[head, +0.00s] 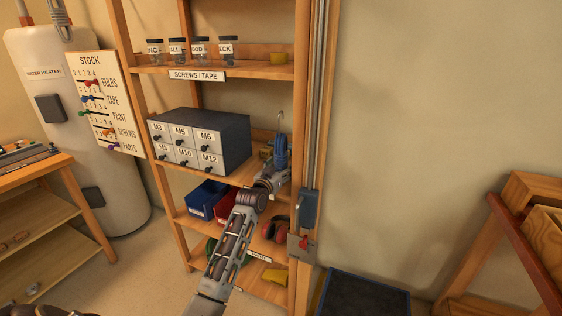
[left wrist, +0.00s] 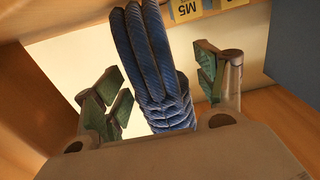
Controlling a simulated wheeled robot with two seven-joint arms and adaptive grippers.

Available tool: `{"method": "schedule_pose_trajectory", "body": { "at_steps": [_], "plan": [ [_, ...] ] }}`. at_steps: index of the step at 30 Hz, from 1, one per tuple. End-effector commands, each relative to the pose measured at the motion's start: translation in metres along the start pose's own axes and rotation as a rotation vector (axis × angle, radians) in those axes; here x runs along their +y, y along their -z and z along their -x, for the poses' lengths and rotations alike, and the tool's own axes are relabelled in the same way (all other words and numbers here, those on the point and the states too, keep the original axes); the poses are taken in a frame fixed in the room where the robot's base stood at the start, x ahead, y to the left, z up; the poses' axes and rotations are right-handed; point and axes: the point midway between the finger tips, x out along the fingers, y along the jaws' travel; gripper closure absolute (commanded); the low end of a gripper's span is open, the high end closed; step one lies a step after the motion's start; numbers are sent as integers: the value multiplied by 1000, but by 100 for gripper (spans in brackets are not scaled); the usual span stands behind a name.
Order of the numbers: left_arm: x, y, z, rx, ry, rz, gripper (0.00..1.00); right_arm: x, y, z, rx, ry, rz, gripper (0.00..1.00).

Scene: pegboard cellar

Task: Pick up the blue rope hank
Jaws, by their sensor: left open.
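The blue rope hank (head: 281,151) stands upright at the right end of the shelf with the drawer cabinet, with a thin grey hook above it. My left gripper (head: 275,167) is at the hank's lower part, partly covering it. In the left wrist view, the hank (left wrist: 148,40) shows as long blue loops with a wrapped, coiled section. The open left gripper (left wrist: 158,88) has its green-padded fingers on either side of the hank. A gap shows between the hank and each finger. My right gripper is not in view.
The dark drawer cabinet (head: 200,138) stands close left of the hank. A wooden shelf post (head: 302,110) rises close on the right. The upper shelf (head: 220,69) holds jars and a yellow tape roll. Blue and red bins (head: 205,199) and red earmuffs (head: 276,229) are below.

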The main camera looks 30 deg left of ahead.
Motion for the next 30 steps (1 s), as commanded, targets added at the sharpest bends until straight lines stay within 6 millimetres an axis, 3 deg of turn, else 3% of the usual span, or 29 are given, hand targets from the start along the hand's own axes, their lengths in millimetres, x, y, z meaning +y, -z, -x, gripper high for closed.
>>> {"method": "schedule_pose_trajectory", "body": {
  "at_steps": [9,23,30],
  "plan": [
    [0,0,0,0,0,0,29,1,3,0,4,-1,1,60],
    [0,0,0,0,0,0,86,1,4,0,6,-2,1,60],
    [0,1,0,2,0,0,86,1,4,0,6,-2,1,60]
  ]
}}
